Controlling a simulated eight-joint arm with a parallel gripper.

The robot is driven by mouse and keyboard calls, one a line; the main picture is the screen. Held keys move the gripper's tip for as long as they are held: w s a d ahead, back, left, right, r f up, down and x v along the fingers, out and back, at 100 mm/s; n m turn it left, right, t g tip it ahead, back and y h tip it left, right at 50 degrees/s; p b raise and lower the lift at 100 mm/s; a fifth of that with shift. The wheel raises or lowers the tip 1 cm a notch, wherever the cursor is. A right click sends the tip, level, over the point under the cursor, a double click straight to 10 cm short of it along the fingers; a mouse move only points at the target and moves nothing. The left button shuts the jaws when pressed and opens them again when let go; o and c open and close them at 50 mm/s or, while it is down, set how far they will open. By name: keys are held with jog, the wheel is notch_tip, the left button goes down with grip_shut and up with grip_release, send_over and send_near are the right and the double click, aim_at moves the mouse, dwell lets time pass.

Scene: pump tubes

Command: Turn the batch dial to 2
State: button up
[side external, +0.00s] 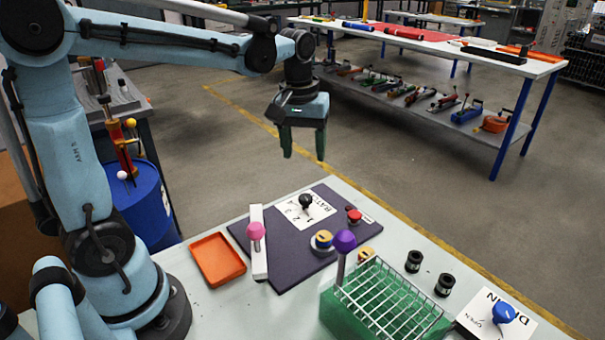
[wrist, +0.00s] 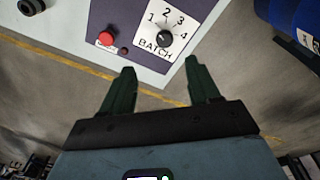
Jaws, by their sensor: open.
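The batch dial is a black knob (side external: 306,201) on a white plate near the back of the dark panel (side external: 290,247). The wrist view shows the knob (wrist: 165,38) with the numbers 1 to 4 around it and the word BATCH; which number it points to is too small to tell. My gripper (side external: 304,157) is open and empty, fingers pointing down, raised above and behind the dial. In the wrist view its green fingertips (wrist: 160,66) are apart, below the dial's plate in the picture, touching nothing.
A red button (side external: 354,215) sits right of the dial, a pink-knobbed lever (side external: 256,231) left of it. An orange tray (side external: 217,260), a purple-knobbed handle (side external: 344,242), a wire rack (side external: 385,300) and a blue drain knob (side external: 503,313) share the bench. Air around my gripper is clear.

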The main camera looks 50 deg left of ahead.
aim_at(306, 197)
jog(key=shift+n+g, duration=0.5)
jog(key=shift+n, duration=0.2)
jog(key=f, duration=0.4)
jog(key=w+f, duration=0.1)
jog(key=f, duration=0.3)
jog(key=a+f, duration=0.1)
jog(key=f, duration=0.4)
jog(key=shift+w+a, duration=0.1)
jog(key=shift+w, duration=0.15)
jog(key=shift+r, duration=0.1)
jog(key=c, duration=1)
jog(key=shift+c, duration=0.2)
